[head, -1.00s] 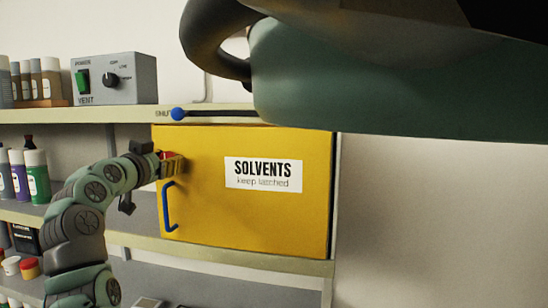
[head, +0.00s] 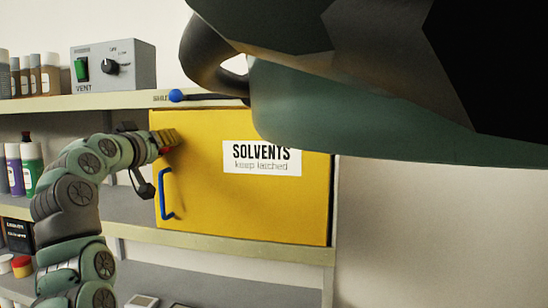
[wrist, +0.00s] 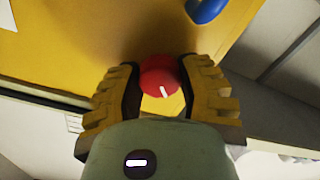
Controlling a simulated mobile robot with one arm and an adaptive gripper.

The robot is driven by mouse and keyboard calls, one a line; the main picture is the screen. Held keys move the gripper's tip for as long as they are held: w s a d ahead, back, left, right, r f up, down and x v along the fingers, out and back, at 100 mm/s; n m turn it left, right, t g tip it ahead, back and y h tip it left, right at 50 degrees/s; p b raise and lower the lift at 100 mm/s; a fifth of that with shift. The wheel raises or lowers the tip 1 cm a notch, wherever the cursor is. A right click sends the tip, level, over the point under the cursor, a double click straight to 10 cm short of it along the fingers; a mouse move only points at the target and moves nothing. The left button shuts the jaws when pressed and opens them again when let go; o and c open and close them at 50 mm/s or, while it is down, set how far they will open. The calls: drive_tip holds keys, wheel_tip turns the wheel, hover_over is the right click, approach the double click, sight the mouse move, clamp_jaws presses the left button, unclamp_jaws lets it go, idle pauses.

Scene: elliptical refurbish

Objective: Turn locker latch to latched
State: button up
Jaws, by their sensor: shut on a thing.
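The yellow locker (head: 235,205) is closed, with a white "SOLVENTS keep latched" label (head: 262,157) on its door. The latch is a round red knob (wrist: 158,78) with a white line, at the door's upper left. In the wrist view the knob sits between the two ribbed yellow fingers of my gripper (wrist: 160,73), which is shut on it. The white line is slightly tilted in that view. In the head view my gripper (head: 167,139) is at the door's upper-left corner, and only a little red of the latch (head: 164,150) shows beside the fingers.
A blue door handle (head: 164,195) is just below the latch; it also shows in the wrist view (wrist: 207,9). A blue-ended lever (head: 176,96) lies along the shelf edge above. A grey vent box (head: 113,66) and several bottles (head: 30,160) stand to the left.

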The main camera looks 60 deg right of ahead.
drive_tip(key=n+p, duration=0.1)
drive_tip(key=n, duration=0.3)
drive_tip(key=shift+n, duration=0.3)
drive_tip(key=n+p, duration=0.2)
drive_tip(key=n, duration=0.1)
drive_tip(key=shift+r, duration=0.1)
drive_tip(key=shift+n+p, duration=0.6)
drive_tip(key=shift+n, duration=0.3)
drive_tip(key=o, duration=1.2)
drive_tip(key=shift+v, duration=3.9)
